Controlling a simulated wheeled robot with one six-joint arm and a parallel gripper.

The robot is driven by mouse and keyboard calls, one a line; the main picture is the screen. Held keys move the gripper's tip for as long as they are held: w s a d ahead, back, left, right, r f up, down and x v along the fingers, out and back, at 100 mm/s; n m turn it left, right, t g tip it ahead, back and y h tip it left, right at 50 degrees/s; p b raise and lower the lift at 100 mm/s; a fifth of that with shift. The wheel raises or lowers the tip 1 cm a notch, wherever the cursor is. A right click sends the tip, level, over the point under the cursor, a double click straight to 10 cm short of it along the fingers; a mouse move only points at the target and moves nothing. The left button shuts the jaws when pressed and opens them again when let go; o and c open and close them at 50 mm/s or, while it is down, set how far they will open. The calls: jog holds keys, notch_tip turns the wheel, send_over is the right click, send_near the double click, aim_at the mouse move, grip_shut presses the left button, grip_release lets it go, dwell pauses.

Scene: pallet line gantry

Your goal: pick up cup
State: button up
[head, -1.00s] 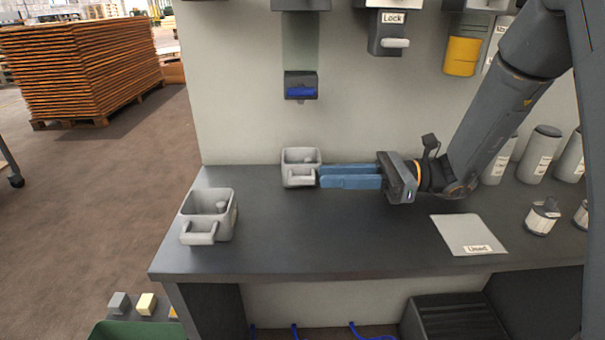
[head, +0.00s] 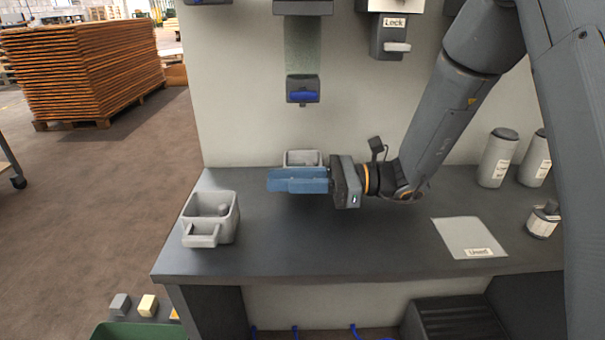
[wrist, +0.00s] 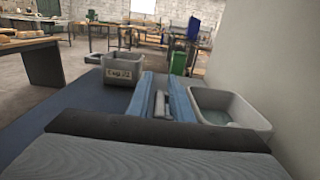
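The back cup (head: 303,157) is a light grey square cup by the wall, mostly hidden behind my fingers in the head view. In the wrist view its open body (wrist: 229,106) lies just right of my right finger. My gripper (head: 270,180) points left, low over the bench, in front of this cup. Its two blue fingers look open. In the wrist view a short grey bar, apparently the cup's handle, shows between them; I cannot tell whether they touch it. A second grey cup (head: 210,215) with a front handle stands at the bench's left end.
The dark bench (head: 330,240) has clear room in front of my gripper. A light grey mat (head: 468,236) and a small labelled jar (head: 543,219) are to the right. Grey canisters (head: 498,158) stand at the back right. A blue-fronted dispenser (head: 303,90) hangs above the back cup.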

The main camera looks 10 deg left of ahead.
grip_shut()
jog(key=shift+r, duration=0.1)
